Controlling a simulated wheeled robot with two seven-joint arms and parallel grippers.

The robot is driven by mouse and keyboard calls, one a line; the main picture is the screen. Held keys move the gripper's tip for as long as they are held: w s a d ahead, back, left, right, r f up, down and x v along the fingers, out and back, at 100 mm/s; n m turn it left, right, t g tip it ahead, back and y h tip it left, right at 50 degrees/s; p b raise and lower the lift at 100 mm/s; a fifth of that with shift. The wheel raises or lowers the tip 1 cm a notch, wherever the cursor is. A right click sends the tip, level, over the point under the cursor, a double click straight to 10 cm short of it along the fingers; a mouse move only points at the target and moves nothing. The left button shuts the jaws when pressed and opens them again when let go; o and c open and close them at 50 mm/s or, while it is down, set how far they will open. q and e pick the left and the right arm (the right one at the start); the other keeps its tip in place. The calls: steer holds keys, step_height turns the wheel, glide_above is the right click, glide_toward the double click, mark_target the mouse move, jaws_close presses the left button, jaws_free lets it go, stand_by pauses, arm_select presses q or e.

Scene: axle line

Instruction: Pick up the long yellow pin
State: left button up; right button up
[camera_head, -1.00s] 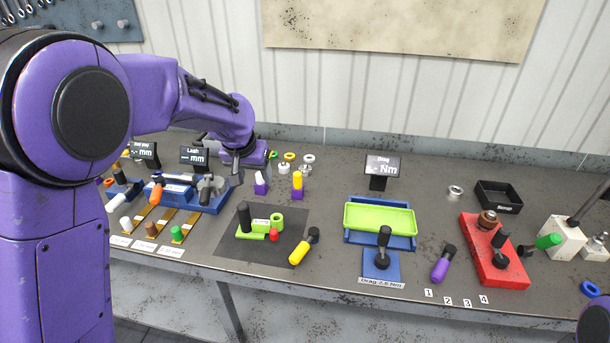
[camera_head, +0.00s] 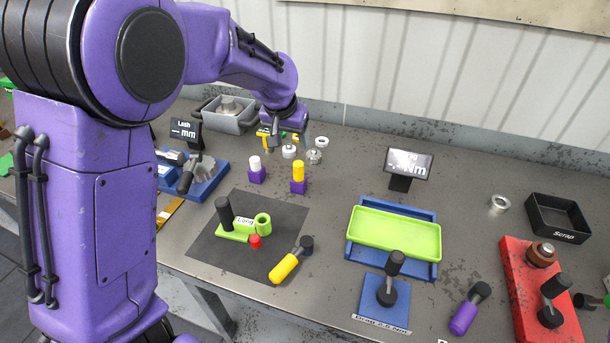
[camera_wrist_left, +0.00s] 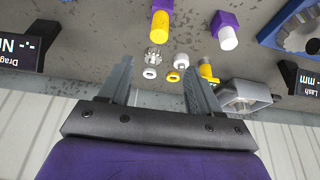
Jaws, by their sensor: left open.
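The yellow pin (camera_head: 298,171) stands upright in a small purple block (camera_head: 298,187). In the left wrist view the yellow pin (camera_wrist_left: 160,27) is at the top, beyond the fingertips. A white pin (camera_head: 254,163) stands in another purple block to its left. My left gripper (camera_head: 284,138) is open and empty behind the pins, over the back of the bench, with its fingers pointing down. In the left wrist view its fingers (camera_wrist_left: 158,66) are spread, with small rings between and beyond them. My right gripper is not in view.
White and metal rings (camera_head: 314,156) lie near my left gripper, with a grey bin (camera_head: 229,115) behind. In front are a green fixture (camera_head: 236,236) on a dark mat and a yellow-handled tool (camera_head: 285,267). A green tray (camera_head: 396,233) stands to the right.

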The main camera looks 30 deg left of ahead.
arm_select(q)
steer(key=b, duration=0.3)
glide_toward(297, 165)
steer(key=f, duration=0.2)
steer(key=x, duration=0.3)
steer(key=p+x, duration=0.1)
steer(key=x, duration=0.6)
steer(key=shift+w+f+p, duration=0.1)
steer(key=shift+w+p, duration=0.2)
steer(key=shift+w, duration=0.1)
steer(key=shift+w+a+f, duration=0.1)
steer(key=shift+w+f, duration=0.05)
steer(key=shift+f, duration=0.15)
steer(key=shift+r, duration=0.1)
steer(key=c, duration=1.1)
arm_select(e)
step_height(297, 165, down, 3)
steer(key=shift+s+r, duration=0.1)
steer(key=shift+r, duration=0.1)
